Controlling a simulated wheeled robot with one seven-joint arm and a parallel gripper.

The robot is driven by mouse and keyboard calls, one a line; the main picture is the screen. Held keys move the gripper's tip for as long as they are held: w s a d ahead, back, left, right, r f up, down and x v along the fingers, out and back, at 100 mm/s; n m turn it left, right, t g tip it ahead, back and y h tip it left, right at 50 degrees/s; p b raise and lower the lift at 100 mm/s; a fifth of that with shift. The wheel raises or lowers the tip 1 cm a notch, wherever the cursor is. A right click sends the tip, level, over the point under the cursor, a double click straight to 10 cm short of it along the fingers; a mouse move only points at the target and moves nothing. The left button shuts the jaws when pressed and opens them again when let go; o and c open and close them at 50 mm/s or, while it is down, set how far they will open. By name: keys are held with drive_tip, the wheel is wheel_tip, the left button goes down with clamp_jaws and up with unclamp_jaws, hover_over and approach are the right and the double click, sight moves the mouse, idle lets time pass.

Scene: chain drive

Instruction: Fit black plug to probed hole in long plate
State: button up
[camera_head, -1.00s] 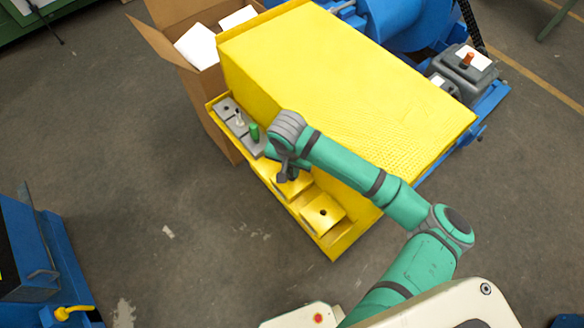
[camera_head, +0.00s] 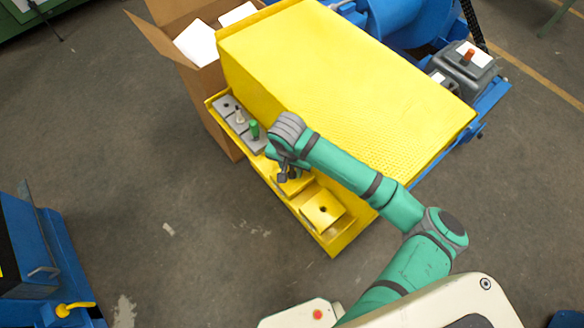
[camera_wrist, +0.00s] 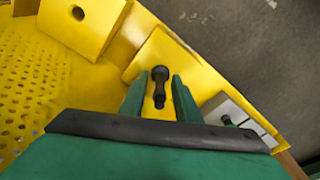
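The black plug (camera_wrist: 160,74) stands out against a yellow plate (camera_wrist: 161,50) in the wrist view, its round head toward the far side. My gripper (camera_wrist: 160,77) has its two green fingers on either side of the plug, with a visible gap on each side. In the head view my gripper (camera_head: 285,176) is low over the middle yellow plate (camera_head: 298,187), and the plug is too small or hidden to make out. Another yellow plate (camera_head: 323,207) has one dark hole; it also shows in the wrist view (camera_wrist: 84,22). I cannot tell which is the long plate.
A tall yellow perforated guard (camera_head: 350,80) rises behind the ledge. A cardboard box (camera_head: 170,43) stands at its left end. Floor in front is clear.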

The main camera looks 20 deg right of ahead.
sight(290, 178)
drive_tip(key=shift+r, duration=0.1)
wheel_tip(290, 178, up, 11)
drive_tip(key=s, duration=0.1)
drive_tip(key=shift+a+f, duration=0.2)
drive_tip(key=shift+a, duration=0.25)
idle(0.6)
